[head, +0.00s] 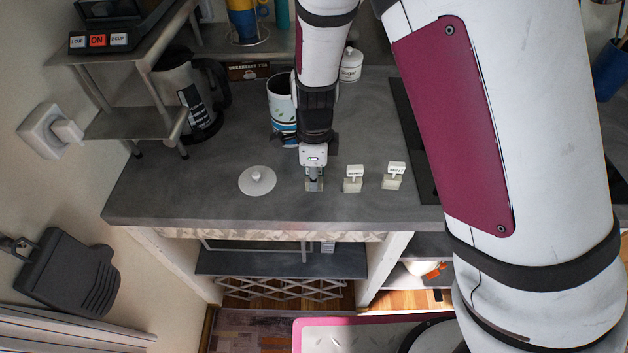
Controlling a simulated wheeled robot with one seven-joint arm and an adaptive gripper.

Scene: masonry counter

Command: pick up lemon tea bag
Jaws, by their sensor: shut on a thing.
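My gripper (314,186) points down at the counter, left of two small tea bags. It is shut on a small pale thing between its fingertips, which looks like a tea bag. The fingers hide most of it, and I cannot read a label on it. One tea bag (353,184) with a white tag stands just right of my gripper; its lettering is too small to read for sure. Another tea bag (392,183), with a tag that seems to read "MINT", stands further right. I cannot tell whether the held thing touches the counter.
A round white lid (257,180) lies left of my gripper. A patterned mug (282,104) stands behind it, and a white sugar jar (351,65) further back. A coffee machine (190,95) and metal shelf (100,122) fill the left. The counter's front strip (290,213) is clear.

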